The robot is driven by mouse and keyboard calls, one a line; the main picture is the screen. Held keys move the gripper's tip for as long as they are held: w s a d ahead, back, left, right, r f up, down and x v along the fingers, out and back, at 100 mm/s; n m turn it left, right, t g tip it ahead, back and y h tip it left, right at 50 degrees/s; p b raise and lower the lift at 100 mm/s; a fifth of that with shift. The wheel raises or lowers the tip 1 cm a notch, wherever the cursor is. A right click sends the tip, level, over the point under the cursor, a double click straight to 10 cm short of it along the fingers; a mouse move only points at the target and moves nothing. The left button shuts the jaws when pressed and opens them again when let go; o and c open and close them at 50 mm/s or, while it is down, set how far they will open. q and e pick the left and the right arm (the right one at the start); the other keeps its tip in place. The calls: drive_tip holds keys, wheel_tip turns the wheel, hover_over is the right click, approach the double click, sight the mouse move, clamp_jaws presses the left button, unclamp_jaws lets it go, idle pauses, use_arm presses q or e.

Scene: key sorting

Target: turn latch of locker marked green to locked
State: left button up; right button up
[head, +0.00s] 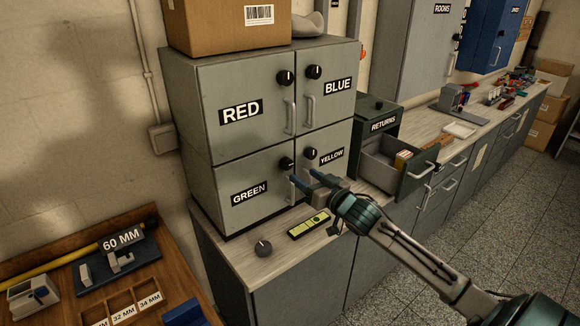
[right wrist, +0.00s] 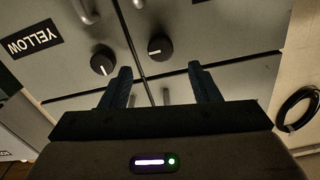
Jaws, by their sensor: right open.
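The grey locker marked GREEN (head: 262,205) is the lower left door of a block of lockers and looks closed. Its round black latch knob (head: 287,163) sits at the door's upper right corner. In the right wrist view, which is upside down, the green knob (right wrist: 160,48) shows a white pointer lying roughly horizontal. The yellow locker's knob (right wrist: 103,60) is beside it, its pointer slanted. My right gripper (head: 305,180) is open and empty in front of the lower doors, just below the green knob. In the wrist view its fingers stand apart with the knobs beyond them. My left gripper is not in view.
Lockers marked RED (head: 240,112) and BLUE (head: 337,85) are above. An open RETURNS drawer (head: 411,178) juts out at right. A wooden tray (head: 150,278) is at lower left.

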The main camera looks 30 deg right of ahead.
sight(289, 165)
drive_tip(key=shift+w+a, duration=0.2)
drive_tip(key=shift+w, duration=1.8)
drive_tip(key=shift+w+a, duration=0.15)
drive_tip(key=shift+w, duration=1.8)
drive_tip(key=c, duration=1)
